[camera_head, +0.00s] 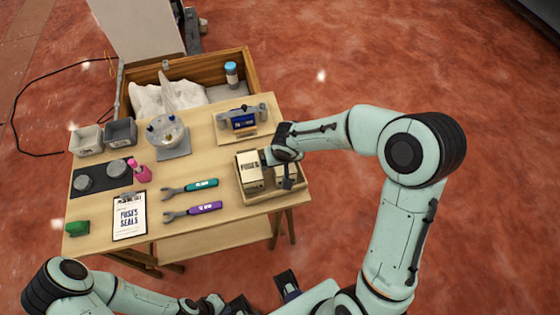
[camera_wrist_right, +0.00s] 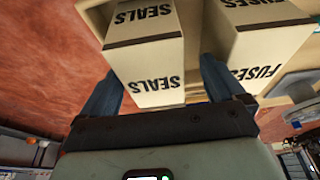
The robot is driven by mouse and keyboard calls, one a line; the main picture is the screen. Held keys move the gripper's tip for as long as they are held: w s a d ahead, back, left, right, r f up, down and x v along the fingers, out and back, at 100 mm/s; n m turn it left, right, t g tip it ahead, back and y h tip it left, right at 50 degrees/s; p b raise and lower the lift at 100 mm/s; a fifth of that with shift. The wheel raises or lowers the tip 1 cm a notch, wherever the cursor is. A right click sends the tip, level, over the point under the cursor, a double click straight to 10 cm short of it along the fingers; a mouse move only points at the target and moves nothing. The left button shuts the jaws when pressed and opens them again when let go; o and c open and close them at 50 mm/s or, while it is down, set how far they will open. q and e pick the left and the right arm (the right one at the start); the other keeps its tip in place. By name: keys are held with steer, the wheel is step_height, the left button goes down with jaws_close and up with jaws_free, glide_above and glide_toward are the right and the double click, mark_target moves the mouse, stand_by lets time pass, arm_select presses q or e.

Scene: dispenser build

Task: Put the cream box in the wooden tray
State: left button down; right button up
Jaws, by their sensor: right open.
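The wooden tray (camera_head: 292,187) sits at the right end of the table. A cream box labelled FUSES (camera_head: 250,174) stands in its left part. My right gripper (camera_head: 283,167) is over the tray's right part. In the right wrist view, a cream box labelled SEALS (camera_wrist_right: 150,72) lies between the spread fingers of the right gripper (camera_wrist_right: 160,85); contact cannot be told. The FUSES box (camera_wrist_right: 258,50) is beside it, just outside the finger. In the head view the gripper mostly hides the SEALS box. My left gripper (camera_head: 212,303) is low at the bottom edge, its jaws unclear.
A clipboard (camera_head: 129,216), two wrenches (camera_head: 195,187), a pink bottle (camera_head: 140,172), a green item (camera_head: 77,228) and two small bins (camera_head: 120,132) are on the table. A round clear container (camera_head: 166,134) and a blue device (camera_head: 243,122) stand behind. An open wooden crate (camera_head: 240,62) adjoins the back.

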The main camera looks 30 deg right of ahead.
arm_select(q)
steer(key=shift+w+r+p, duration=0.3)
steer(key=shift+r+p, duration=0.2)
steer(key=shift+r, duration=0.2)
arm_select(e)
steer(key=v, duration=0.9)
steer(key=shift+f, duration=0.1)
